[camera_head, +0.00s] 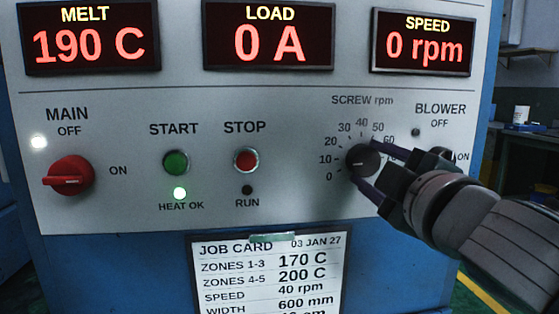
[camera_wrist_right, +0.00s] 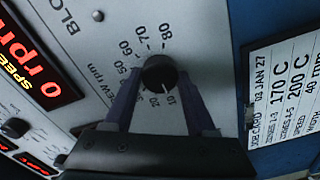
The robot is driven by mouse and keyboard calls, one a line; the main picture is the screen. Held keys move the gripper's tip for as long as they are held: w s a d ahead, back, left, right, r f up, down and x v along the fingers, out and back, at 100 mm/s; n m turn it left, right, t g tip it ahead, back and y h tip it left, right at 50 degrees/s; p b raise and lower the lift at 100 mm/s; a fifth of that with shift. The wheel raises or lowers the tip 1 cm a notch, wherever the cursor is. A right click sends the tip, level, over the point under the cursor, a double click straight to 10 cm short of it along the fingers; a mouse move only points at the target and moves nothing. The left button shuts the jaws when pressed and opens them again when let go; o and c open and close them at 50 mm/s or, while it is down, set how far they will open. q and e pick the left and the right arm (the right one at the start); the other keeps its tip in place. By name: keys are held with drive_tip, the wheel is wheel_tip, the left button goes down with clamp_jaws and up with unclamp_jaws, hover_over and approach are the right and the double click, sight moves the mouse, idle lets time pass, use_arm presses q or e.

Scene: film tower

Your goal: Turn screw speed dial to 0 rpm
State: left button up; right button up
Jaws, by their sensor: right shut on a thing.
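The screw speed dial (camera_head: 361,162) is a small black knob on the grey panel, with a scale marked from 0 upward around it. Its pale mark points left, close to the 10. In the right wrist view the dial (camera_wrist_right: 157,73) shows its white line towards the 10 as well. My right gripper (camera_head: 367,164) has one finger above and one below the dial and is shut on it. In the wrist view the fingers (camera_wrist_right: 158,85) sit on both sides of the knob. The speed display (camera_head: 423,48) reads 0 rpm. My left gripper is not in view.
The blower knob (camera_head: 444,154) is partly hidden behind my right gripper. The stop button (camera_head: 246,160), start button (camera_head: 176,162) and red main switch (camera_head: 68,176) are to the left. The job card (camera_head: 266,270) hangs below. The load display (camera_head: 268,36) reads 0 A.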

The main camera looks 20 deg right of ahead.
drive_tip(key=shift+r+n+p, duration=0.1)
drive_tip(key=shift+n+p, duration=0.65)
drive_tip(key=shift+n, duration=0.45)
drive_tip(key=shift+n+p, duration=0.6)
drive_tip(key=shift+n, duration=0.8)
drive_tip(key=o, duration=1.4)
drive_tip(key=shift+c, duration=0.2)
drive_tip(key=v, duration=1)
